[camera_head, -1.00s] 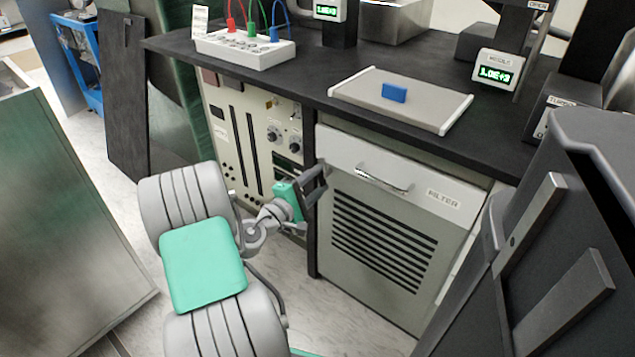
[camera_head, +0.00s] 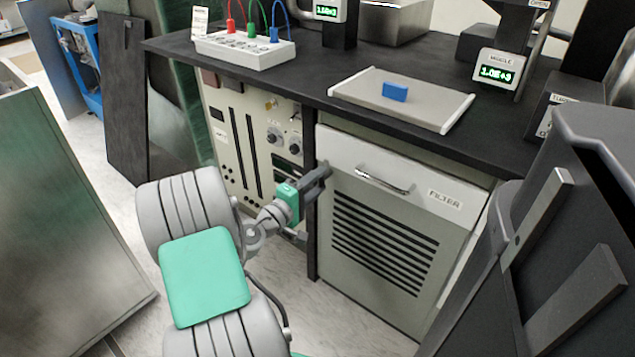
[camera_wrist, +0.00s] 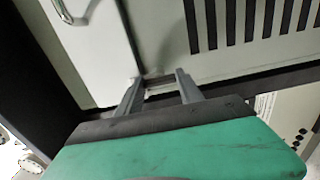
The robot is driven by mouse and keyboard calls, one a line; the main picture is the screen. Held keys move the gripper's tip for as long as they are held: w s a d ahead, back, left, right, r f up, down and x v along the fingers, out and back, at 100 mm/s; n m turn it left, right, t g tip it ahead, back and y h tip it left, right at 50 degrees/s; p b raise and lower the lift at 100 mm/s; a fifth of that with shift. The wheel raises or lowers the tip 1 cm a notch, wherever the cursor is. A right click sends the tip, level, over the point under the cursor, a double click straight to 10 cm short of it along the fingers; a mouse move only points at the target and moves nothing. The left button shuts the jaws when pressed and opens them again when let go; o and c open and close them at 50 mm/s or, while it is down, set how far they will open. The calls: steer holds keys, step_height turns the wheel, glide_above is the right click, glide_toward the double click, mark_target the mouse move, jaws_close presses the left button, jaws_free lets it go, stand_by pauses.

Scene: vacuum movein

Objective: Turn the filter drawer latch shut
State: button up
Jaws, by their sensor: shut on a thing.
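The filter drawer (camera_head: 400,172) is a pale front with a silver bar handle (camera_head: 383,184) and a FILTER label, above a slatted vent panel (camera_head: 385,245). My gripper (camera_head: 324,174) is at the drawer front's left edge, beside the dark post. In the wrist view, my gripper's two grey fingers (camera_wrist: 158,88) reach the edge of the drawer front (camera_wrist: 95,50), with a small grey piece between their tips. This piece appears to be the latch; most of it is hidden by the fingers. The handle also shows in the wrist view (camera_wrist: 62,10).
The black worktop (camera_head: 300,85) overhangs the drawer and carries a grey tray (camera_head: 440,108) with a blue block (camera_head: 395,92). A control panel (camera_head: 235,140) with knobs is left of the post.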

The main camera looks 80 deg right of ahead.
steer(key=shift+s+f, duration=0.1)
steer(key=shift+f, duration=0.1)
steer(key=o, duration=1)
steer(key=shift+a, duration=0.1)
steer(key=o, duration=0.4)
steer(key=shift+r, duration=0.15)
steer(key=shift+b+v, duration=1.6)
steer(key=shift+v, duration=2.3)
